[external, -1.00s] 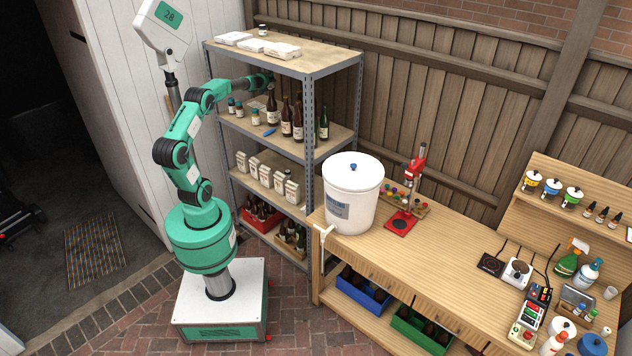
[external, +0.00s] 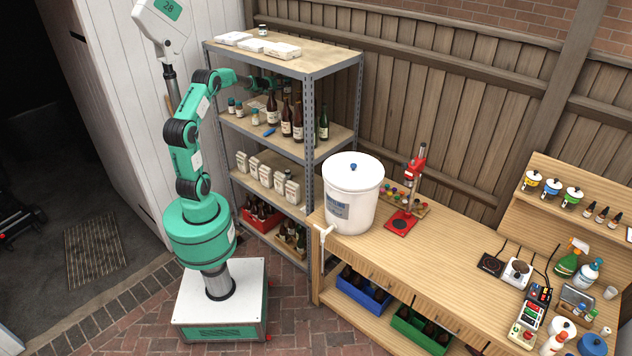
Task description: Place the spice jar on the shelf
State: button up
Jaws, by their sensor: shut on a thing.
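My gripper (external: 276,84) is inside the shelf unit, just under the top board and above the second board. The metal shelf unit (external: 335,72) has wooden boards. On its second board (external: 340,135), small jars (external: 238,108) stand at the left and another jar (external: 255,116) stands nearer the front.
Brown bottles (external: 272,110) and a green bottle (external: 323,124) stand close together right of the jars. A blue object (external: 270,132) lies at the board's front edge. White packs (external: 232,38) and a small jar (external: 262,31) sit on top. Cartons (external: 267,172) fill the board below.

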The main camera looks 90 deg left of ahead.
jog(key=shift+w+d+f+m+t+h+p, duration=0.1)
jog(key=shift+w+f+m+t+h+p, duration=0.2)
jog(key=shift+w, duration=0.3)
jog(key=shift+w+d+f+m+t+h+p, duration=0.15)
jog(key=shift+w+m+t+h+p, duration=0.15)
jog(key=shift+w, duration=0.25)
jog(key=shift+w+d+f+m+t+h+p, duration=0.1)
jog(key=shift+w+m+t+h+p, duration=0.1)
jog(key=shift+w+m+t+h, duration=0.3)
jog(key=shift+w+d+f+m+t+h+p, duration=0.15)
jog(key=shift+w+d+m+h+p, duration=0.1)
jog(key=shift+w, duration=0.2)
jog(key=shift+w+d+f+m+t+h+p, duration=0.1)
jog(key=shift+w+m+h+p, duration=0.15)
jog(key=shift+w, duration=0.25)
jog(key=shift+w+d+f+m+t+h+p, duration=0.1)
jog(key=shift+w+d+m+t+p, duration=0.15)
jog(key=shift+w, duration=0.2)
jog(key=shift+f+b, duration=0.35)
jog(key=shift+f, duration=2.2)
jog(key=shift+f, duration=0.1)
jog(key=shift+f, duration=2.35)
jog(key=shift+f+b, duration=0.2)
jog(key=shift+b, duration=0.25)
